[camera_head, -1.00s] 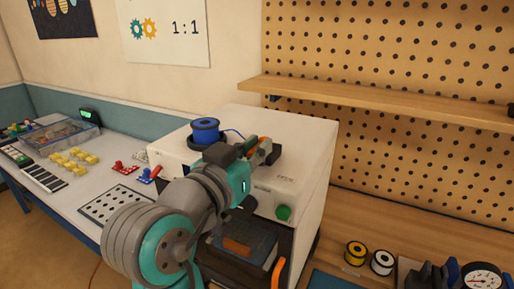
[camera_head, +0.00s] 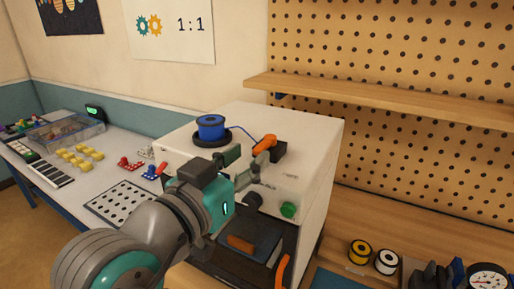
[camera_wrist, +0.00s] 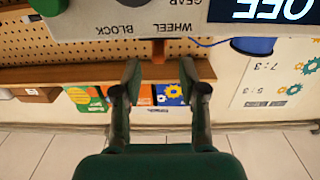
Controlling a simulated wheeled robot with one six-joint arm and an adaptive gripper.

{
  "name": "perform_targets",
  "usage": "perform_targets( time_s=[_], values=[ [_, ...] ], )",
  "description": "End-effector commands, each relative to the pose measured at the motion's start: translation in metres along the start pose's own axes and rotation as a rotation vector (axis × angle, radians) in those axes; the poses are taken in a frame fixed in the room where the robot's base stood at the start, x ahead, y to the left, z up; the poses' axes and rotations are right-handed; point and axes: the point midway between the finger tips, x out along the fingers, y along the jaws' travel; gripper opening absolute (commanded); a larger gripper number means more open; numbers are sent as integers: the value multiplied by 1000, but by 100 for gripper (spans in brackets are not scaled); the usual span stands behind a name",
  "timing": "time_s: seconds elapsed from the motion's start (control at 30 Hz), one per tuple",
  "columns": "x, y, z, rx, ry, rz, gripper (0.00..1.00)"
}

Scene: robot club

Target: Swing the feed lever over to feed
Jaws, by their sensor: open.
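The feed lever (camera_head: 264,145) has an orange handle and sits on a dark block on top of the white machine (camera_head: 316,150), right of the blue spool. It leans to the left in the head view. My gripper (camera_head: 258,168) is open and empty, just in front of and below the lever. In the upside-down wrist view, the orange lever (camera_wrist: 158,48) shows between and beyond my fingertips (camera_wrist: 160,78). I cannot tell the exact gap, but nothing is held. A display in the wrist view (camera_wrist: 275,10) reads OFF.
The blue spool (camera_head: 211,127) stands on the machine's top. A wooden shelf (camera_head: 380,103) overhangs at right. Yellow and white spools lie on the bench at right.

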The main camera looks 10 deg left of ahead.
Motion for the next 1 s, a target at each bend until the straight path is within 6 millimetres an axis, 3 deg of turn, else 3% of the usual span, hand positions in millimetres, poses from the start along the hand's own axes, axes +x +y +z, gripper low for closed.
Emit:
perform_targets(
  time_s=[0.2, 0.4, 1.0],
  values=[
    [-42, -1, 0, 0, -1, -3, 42],
    [-62, 0, 0, 0, 0, -1, 42],
    [-67, 0, 0, -1, -1, 0, 42]
  ],
)
